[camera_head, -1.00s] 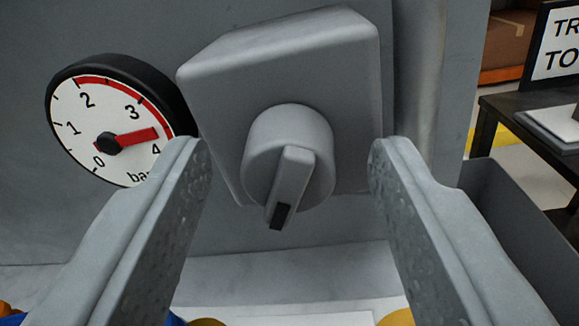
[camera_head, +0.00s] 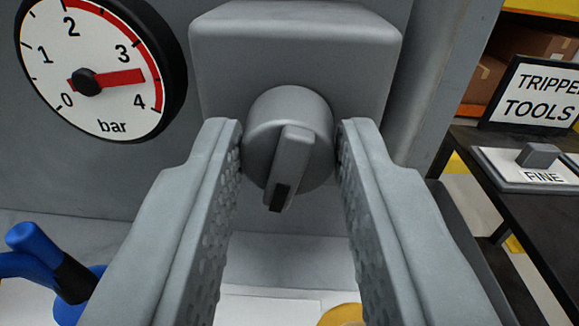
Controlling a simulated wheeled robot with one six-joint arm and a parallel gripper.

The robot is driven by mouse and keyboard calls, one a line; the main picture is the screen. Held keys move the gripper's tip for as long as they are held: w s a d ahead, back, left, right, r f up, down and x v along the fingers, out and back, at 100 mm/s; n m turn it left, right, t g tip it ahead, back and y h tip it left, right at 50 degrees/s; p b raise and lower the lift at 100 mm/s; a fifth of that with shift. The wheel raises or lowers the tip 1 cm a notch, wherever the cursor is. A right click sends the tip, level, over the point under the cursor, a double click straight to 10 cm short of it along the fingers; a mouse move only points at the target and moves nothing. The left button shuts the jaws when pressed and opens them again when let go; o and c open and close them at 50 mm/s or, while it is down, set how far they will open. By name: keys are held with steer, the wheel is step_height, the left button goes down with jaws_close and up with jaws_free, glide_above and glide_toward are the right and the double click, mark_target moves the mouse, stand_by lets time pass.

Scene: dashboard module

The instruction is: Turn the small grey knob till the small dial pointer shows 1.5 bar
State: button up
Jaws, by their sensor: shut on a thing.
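The small grey knob (camera_head: 290,135) is a round knob with a raised bar that has a dark mark at its end. It sits on a grey box, and the bar points down, slightly left. My gripper (camera_head: 290,145) is shut on the knob, with one finger on each side of its round body. The small dial (camera_head: 100,108) is at the upper left, white with a black rim, a scale from 0 to 4 bar and a red arc at the high end. Its red pointer (camera_head: 120,77) stands between 3 and 4, at about 3.5.
The grey box (camera_head: 295,50) is behind the knob. A blue handle (camera_head: 40,250) stands at the lower left, and part of a yellow round thing (camera_head: 341,315) shows below. At the right, a dark table (camera_head: 510,190) holds a "TRIPPED TOOLS" sign (camera_head: 530,95) and a "FINE" plate (camera_head: 530,170).

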steer(key=n, duration=0.5)
steer(key=shift+a, duration=0.1)
steer(key=n, duration=0.4)
steer(key=shift+n+h, duration=0.3)
steer(key=n, duration=0.9)
steer(key=shift+a+f+n+h, duration=0.1)
steer(key=shift+f+n+h, duration=0.05)
steer(key=shift+n+h, duration=0.2)
steer(key=o, duration=1)
steer(key=shift+c, duration=0.2)
steer(key=s, duration=1.7)
steer(key=shift+s+r, duration=0.2)
steer(key=shift+r, duration=0.25)
